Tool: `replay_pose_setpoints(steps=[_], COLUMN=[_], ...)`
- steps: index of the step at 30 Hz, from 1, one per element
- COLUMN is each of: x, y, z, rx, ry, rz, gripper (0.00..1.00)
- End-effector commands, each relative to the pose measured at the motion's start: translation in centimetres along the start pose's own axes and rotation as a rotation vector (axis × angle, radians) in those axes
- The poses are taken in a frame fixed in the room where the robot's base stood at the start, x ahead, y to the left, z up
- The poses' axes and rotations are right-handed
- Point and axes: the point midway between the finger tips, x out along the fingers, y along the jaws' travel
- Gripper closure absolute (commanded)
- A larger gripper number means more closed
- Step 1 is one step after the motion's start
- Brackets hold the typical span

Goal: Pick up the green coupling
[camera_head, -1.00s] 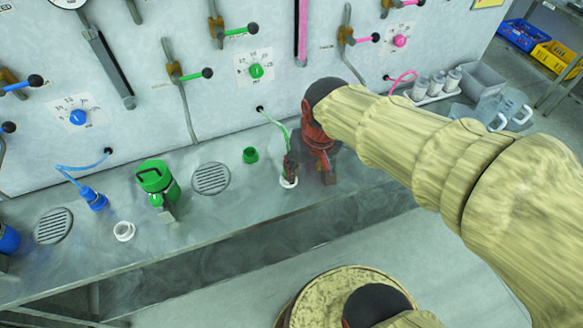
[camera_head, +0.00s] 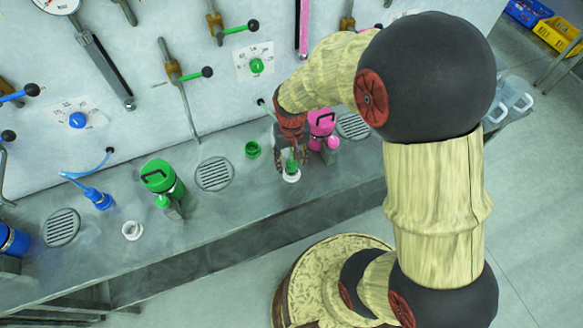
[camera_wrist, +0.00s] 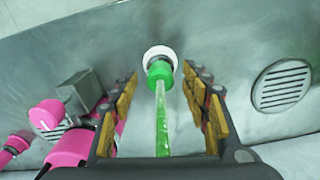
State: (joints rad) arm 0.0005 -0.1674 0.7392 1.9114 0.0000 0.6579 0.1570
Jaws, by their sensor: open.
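The green coupling (camera_wrist: 160,71) sits at the end of a translucent green hose (camera_wrist: 161,120), upright in a white ring (camera_wrist: 160,54) on the metal bench. In the head view the coupling (camera_head: 291,166) shows as a small green piece above the white ring (camera_head: 291,177), partly hidden by my gripper. My gripper (camera_head: 291,158) is open. In the wrist view its two fingers (camera_wrist: 161,78) stand apart on either side of the hose, with a gap to each side, and the coupling lies just beyond the fingertips.
A pink canister (camera_head: 321,122) stands close right of my gripper. A green cup (camera_head: 252,149), a drain grate (camera_head: 214,174) and a green canister (camera_head: 160,178) are to the left. A blue coupling (camera_head: 97,198) lies farther left. The wall panel (camera_head: 140,112) with levers rises behind.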

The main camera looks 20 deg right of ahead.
Motion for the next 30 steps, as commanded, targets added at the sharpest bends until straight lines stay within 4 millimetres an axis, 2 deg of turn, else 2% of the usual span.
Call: replay_pose_setpoints(steps=[1,4,12,30], x=[1.1,2.2,2.4,2.4], y=[-0.1,0.0,0.0,0.0], z=[0.1,0.1,0.0,0.0], rx=[0.0,0.0,-0.001,-0.001], ry=[-0.004,-0.002,0.0,0.0], rz=[0.001,0.0,0.0,0.0], gripper=[0.53,0.53,0.54,0.88])
